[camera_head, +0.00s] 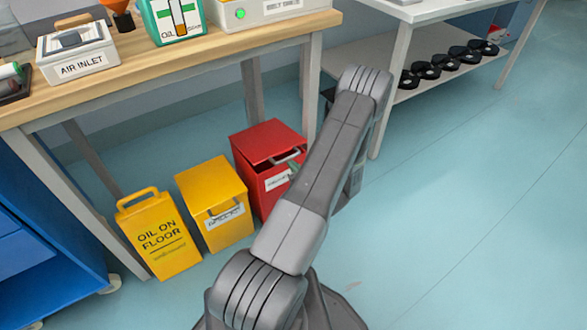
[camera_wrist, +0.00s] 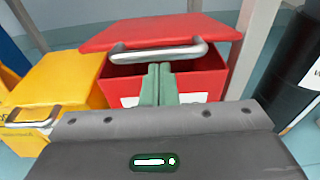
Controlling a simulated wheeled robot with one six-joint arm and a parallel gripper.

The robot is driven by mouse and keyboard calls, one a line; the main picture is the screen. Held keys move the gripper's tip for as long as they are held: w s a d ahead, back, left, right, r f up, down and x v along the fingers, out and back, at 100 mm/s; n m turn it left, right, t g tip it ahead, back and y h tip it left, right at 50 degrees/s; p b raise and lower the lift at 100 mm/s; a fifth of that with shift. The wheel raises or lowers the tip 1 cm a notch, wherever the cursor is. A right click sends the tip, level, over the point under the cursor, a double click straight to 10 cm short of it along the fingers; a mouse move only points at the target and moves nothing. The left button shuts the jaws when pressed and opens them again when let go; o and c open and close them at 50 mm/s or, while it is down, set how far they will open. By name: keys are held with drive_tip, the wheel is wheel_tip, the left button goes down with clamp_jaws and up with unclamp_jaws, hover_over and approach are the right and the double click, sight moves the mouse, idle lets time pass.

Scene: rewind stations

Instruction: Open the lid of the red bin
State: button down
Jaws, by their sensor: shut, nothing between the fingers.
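The red bin (camera_head: 253,180) stands on the floor under the wooden bench, right of a yellow bin. Its red lid (camera_head: 265,140) has a grey bar handle (camera_head: 288,157) at the front edge. My arm hides the bin's right side in the head view.
A yellow bin (camera_head: 212,200) and a yellow "OIL ON FLOOR" sign (camera_head: 157,235) stand left of the red bin. The bench (camera_head: 190,75) is above, with a leg (camera_head: 311,90) close behind right.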

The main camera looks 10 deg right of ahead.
drive_tip(key=w+a+r+g+p, duration=0.1)
drive_tip(key=w+r+g+p, duration=0.1)
drive_tip(key=w+r+p, duration=0.2)
drive_tip(key=w+a+r+g+h+p, duration=0.1)
drive_tip(key=w+a+r+g+p, duration=0.1)
drive_tip(key=w+r+p, duration=0.3)
drive_tip(key=w+a+r+g+h+p, duration=0.1)
drive_tip(key=w+r+p, duration=0.3)
drive_tip(key=r+p, duration=0.7)
drive_tip(key=shift+w+a+r+g, duration=0.25)
drive_tip(key=shift+a+r+g, duration=0.35)
drive_tip(key=shift+r, duration=0.5)
drive_tip(key=shift+d, duration=0.15)
